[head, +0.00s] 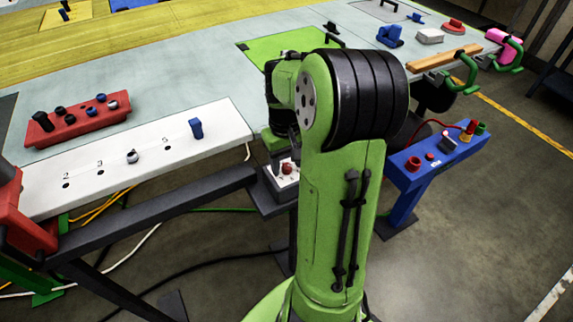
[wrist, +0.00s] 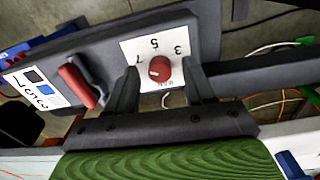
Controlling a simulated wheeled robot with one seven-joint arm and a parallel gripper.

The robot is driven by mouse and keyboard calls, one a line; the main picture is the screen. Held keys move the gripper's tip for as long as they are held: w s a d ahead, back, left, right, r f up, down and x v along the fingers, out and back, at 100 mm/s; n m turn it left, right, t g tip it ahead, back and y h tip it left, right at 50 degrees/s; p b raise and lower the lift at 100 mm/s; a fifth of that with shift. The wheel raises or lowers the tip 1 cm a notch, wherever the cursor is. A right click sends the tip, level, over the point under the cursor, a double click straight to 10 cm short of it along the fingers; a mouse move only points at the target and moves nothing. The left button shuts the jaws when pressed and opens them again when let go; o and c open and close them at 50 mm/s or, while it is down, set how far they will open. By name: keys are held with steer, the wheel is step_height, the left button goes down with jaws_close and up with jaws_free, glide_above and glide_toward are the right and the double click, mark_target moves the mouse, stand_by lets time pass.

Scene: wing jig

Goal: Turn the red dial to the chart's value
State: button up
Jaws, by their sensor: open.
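The red dial (wrist: 160,69) sits on a white plate (wrist: 136,48) marked 3, 5 and 7, with smaller unreadable marks at its lower edge. A pale mark shows on the dial's face. The dial also shows in the head view (head: 287,168), beside my arm. My gripper (wrist: 162,72) is open, one finger on each side of the dial in the wrist view; I cannot tell whether they touch it. A white chart card (wrist: 36,88) with coloured squares and handwritten figures lies at the left, tilted and hard to read.
A red lever (wrist: 78,84) stands between chart and dial. A dark rail (wrist: 270,75) runs right of the dial. In the head view, a white numbered board (head: 100,178) and a red peg block (head: 75,125) lie left, and a blue stand (head: 405,180) stands right.

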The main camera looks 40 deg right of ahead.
steer(key=shift+f, duration=0.15)
jaws_close()
